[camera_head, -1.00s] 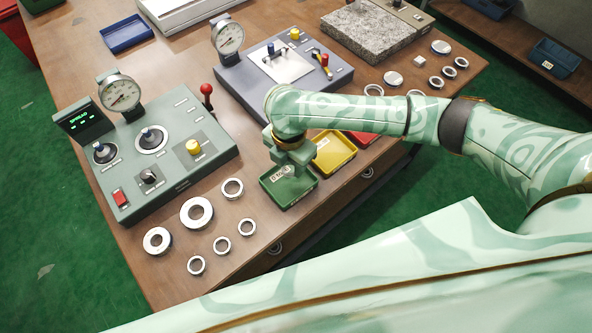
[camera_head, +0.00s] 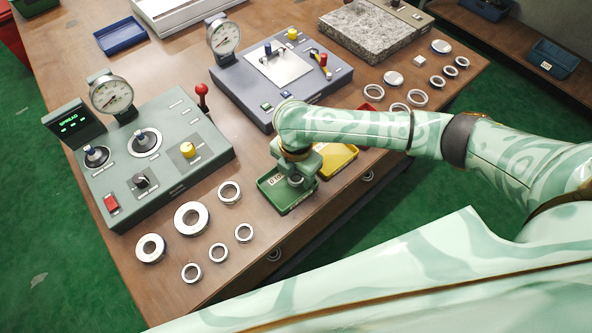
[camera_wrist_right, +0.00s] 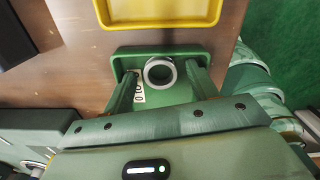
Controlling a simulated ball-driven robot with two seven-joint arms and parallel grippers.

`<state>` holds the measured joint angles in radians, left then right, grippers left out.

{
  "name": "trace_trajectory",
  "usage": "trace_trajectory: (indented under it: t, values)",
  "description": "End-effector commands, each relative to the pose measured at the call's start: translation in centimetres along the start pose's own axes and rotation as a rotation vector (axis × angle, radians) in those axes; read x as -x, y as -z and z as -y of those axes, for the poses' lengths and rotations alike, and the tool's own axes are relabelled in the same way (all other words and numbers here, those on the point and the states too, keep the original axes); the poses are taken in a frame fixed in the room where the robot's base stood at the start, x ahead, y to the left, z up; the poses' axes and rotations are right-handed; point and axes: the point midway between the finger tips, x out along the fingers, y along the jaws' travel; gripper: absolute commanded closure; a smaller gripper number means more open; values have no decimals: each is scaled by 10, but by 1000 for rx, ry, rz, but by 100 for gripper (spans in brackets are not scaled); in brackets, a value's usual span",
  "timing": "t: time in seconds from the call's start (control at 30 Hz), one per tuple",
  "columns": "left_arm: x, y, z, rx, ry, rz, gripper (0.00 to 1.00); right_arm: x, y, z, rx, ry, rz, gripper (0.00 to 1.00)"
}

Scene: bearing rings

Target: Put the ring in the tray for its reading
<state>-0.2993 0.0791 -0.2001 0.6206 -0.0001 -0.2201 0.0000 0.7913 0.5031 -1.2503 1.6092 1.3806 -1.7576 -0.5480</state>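A steel ring (camera_head: 295,181) shows at the green tray (camera_head: 272,203) in the head view, just under my right gripper (camera_head: 300,172). In the right wrist view the ring (camera_wrist_right: 147,74) lies between the two fingers of the right gripper (camera_wrist_right: 161,80), with a gap on each side, so the gripper looks open. The ring is within the outline of the green tray (camera_wrist_right: 205,53); whether it lies fully flat cannot be told. A label on the tray is partly hidden by a finger. My left gripper is not in view.
A yellow tray (camera_head: 340,160) sits beside the green one, partly behind my right arm. Several loose rings (camera_head: 192,218) lie to the left, near a green gauge console (camera_head: 165,150). A grey gauge console (camera_head: 285,85) and a stone plate (camera_head: 370,30) stand behind.

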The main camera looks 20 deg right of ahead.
Motion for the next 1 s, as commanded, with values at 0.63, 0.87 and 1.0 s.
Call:
trace_trajectory:
  t: [0.63, 0.87, 1.0]
  values:
    - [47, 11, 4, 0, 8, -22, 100, 100, 0, -1, 1, -3, 2, 42]
    - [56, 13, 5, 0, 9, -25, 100, 123, 0, 0, 0, 0, 0, 42]
    - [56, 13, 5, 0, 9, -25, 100, 124, 0, 0, 0, 1, -1, 42]
